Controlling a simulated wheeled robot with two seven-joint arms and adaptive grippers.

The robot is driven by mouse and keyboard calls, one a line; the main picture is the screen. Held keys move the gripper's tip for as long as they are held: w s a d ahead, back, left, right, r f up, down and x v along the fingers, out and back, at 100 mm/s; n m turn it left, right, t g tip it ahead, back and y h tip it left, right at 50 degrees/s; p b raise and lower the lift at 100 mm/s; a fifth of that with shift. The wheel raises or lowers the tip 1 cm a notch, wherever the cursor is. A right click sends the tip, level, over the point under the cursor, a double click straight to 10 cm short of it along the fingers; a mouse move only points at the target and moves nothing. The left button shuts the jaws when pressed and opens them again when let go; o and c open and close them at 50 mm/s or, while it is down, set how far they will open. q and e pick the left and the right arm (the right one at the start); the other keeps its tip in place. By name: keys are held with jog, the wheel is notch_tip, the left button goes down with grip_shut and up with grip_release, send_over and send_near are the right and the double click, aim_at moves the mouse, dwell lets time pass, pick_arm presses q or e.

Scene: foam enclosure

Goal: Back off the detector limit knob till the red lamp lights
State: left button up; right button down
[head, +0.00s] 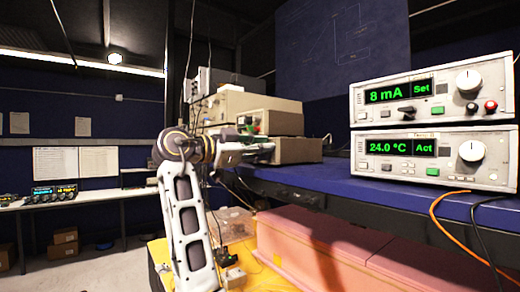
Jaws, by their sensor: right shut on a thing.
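My right arm reaches up from the lower middle, and my right gripper (266,151) points right at the front of a beige instrument (299,151) on the blue bench. Its fingers are shut on a small part there, taken to be the detector limit knob; the fingers hide the knob, and its marking cannot be read. No lit red lamp can be made out on the beige instruments. My left gripper is not in view.
Two grey units reading 8 mA (385,95) and 24.0 °C (387,148) stand stacked at the right of the blue bench (390,193). Orange and black cables (452,232) hang over its front edge. Pink foam blocks (330,245) lie below. A white side bench (100,197) stands left.

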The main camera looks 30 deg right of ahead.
jog(key=c, duration=1.3)
grip_release()
jog(key=shift+f, duration=0.1)
jog(key=shift+o, duration=0.2)
jog(key=shift+a, duration=0.1)
jog(key=a, duration=1.1)
jog(key=shift+s+a, duration=0.4)
jog(key=shift+s, duration=0.05)
jog(key=shift+c, duration=0.3)
